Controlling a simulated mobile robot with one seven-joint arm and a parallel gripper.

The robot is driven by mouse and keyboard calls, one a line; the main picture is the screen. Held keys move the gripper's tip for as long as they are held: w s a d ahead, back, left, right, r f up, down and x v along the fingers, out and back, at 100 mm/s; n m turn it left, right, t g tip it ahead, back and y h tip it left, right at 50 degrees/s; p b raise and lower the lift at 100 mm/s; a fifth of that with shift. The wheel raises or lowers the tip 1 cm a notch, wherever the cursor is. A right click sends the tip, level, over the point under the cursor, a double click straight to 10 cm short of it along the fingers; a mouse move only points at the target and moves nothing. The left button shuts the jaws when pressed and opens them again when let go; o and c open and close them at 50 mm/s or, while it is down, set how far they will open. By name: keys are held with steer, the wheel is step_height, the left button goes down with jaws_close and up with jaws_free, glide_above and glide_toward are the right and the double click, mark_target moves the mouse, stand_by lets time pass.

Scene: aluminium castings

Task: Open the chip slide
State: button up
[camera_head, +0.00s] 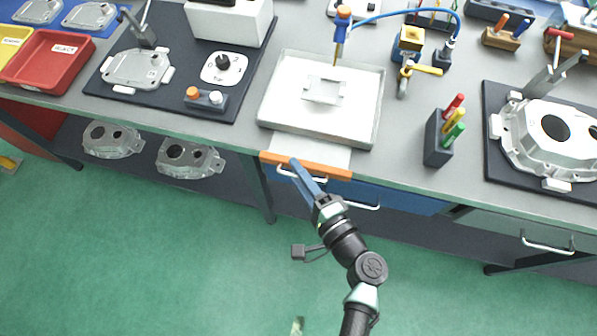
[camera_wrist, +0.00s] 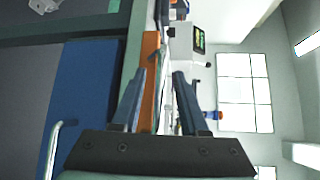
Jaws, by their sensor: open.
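The slide looks shut or nearly so; I cannot tell exactly. Contact with the handle cannot be told.
A shallow metal tray (camera_head: 372,110) with a small plate in it stands behind the slide. A block of coloured tools (camera_head: 437,150) stands at the right. The green floor in front is clear.

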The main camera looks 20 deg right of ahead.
steer(key=b+v, duration=0.2)
steer(key=v, duration=1.1)
